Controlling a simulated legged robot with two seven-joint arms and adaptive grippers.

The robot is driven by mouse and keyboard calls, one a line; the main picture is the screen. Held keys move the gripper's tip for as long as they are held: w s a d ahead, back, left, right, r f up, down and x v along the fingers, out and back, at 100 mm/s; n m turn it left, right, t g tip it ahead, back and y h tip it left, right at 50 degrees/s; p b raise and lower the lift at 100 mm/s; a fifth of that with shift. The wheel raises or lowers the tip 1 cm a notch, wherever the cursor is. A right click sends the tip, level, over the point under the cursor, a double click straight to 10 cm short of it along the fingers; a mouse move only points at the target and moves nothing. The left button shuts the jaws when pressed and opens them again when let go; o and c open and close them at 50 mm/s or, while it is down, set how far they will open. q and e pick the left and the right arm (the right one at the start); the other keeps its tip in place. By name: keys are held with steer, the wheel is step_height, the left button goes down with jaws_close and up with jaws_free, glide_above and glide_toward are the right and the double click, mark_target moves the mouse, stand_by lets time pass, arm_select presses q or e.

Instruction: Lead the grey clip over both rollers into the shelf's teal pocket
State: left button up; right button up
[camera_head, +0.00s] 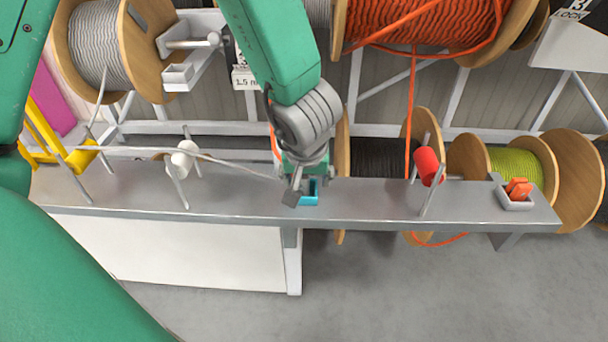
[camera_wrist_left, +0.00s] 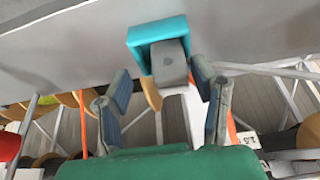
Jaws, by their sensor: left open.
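The grey clip (camera_wrist_left: 170,64) appears to sit in the teal pocket (camera_wrist_left: 136,38), jutting out toward the camera and hiding its lower wall. The teal pocket also shows in the head view (camera_head: 309,201) on the shelf (camera_head: 365,200), partly hidden by my gripper. My left gripper (camera_head: 303,188) is over the pocket. In the wrist view its fingers (camera_wrist_left: 160,75) are spread on both sides of the clip, with gaps. The grey cable (camera_head: 235,163) runs from the yellow roller (camera_head: 82,158) across the white roller (camera_head: 185,157) toward the clip. My right gripper is out of view.
A red roller (camera_head: 428,166) stands on posts to the right, and an orange clip (camera_head: 518,188) sits in a grey holder (camera_head: 515,204) at the shelf's right end. Reels with grey (camera_head: 98,42), orange (camera_head: 425,22) and yellow-green (camera_head: 515,163) cable stand behind. The shelf between pocket and red roller is clear.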

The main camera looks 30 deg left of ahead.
arm_select(q)
steer(key=shift+d+r, duration=0.15)
steer(key=a+v, duration=0.1)
steer(key=v, duration=1)
steer(key=shift+r, duration=0.2)
steer(key=shift+s+d, duration=0.1)
steer(key=shift+d, duration=0.05)
